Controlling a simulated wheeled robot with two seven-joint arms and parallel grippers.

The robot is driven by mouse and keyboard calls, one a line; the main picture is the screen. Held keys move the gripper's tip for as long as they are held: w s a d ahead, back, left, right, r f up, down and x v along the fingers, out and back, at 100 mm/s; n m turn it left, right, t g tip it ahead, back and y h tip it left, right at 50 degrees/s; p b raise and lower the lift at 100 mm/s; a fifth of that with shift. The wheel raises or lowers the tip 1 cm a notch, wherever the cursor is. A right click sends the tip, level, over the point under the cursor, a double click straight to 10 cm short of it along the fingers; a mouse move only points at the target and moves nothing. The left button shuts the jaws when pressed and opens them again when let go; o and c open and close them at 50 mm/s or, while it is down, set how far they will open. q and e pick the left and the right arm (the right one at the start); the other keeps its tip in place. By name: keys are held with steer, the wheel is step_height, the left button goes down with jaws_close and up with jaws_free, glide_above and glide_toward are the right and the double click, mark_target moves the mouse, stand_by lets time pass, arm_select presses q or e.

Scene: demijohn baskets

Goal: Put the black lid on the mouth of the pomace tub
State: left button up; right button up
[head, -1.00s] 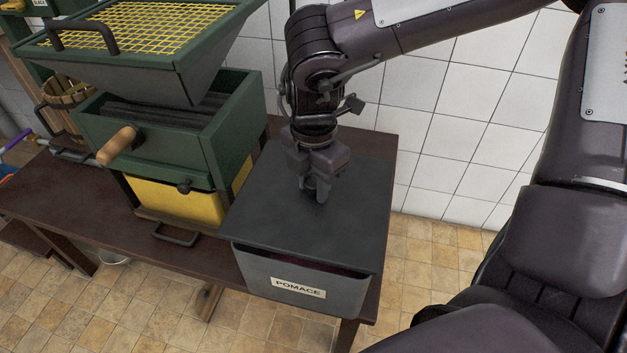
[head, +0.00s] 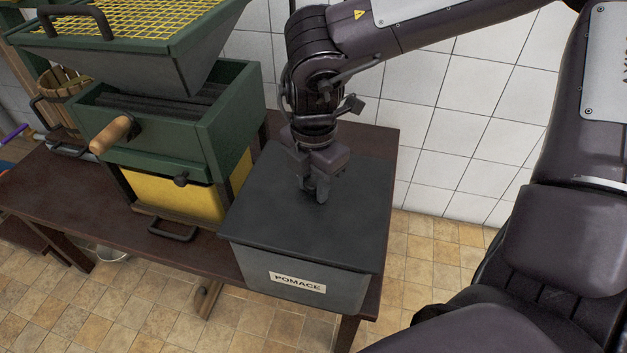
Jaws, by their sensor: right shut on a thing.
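The black lid (head: 285,230) lies flat over the mouth of the grey pomace tub (head: 345,291), with its front edge along the tub's rim and no gap showing at the front. The tub stands at the right end of the dark table and carries a POMACE label. My right gripper (head: 317,196) points down at the middle of the lid and is shut on its grip, which the fingers mostly hide. The lid's back edge is partly hidden by my right arm. My left gripper is not in view.
A green crusher (head: 225,125) with a yellow mesh hopper and wooden-handled crank stands on the table (head: 95,205) close left of the tub. A yellow bin (head: 178,200) with a dark handle sits under it. A white tiled wall (head: 450,140) is behind.

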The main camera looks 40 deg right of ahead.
mark_target(313, 181)
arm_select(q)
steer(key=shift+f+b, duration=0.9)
arm_select(e)
steer(key=shift+f, duration=0.9)
steer(key=o, duration=1.2)
steer(key=shift+c, duration=0.2)
steer(key=shift+r, duration=0.45)
step_height(313, 181, up, 6)
steer(key=shift+f+p, duration=0.1)
steer(key=shift+p, duration=0.45)
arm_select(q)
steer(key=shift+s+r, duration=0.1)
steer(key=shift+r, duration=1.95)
arm_select(e)
steer(key=shift+r, duration=0.6)
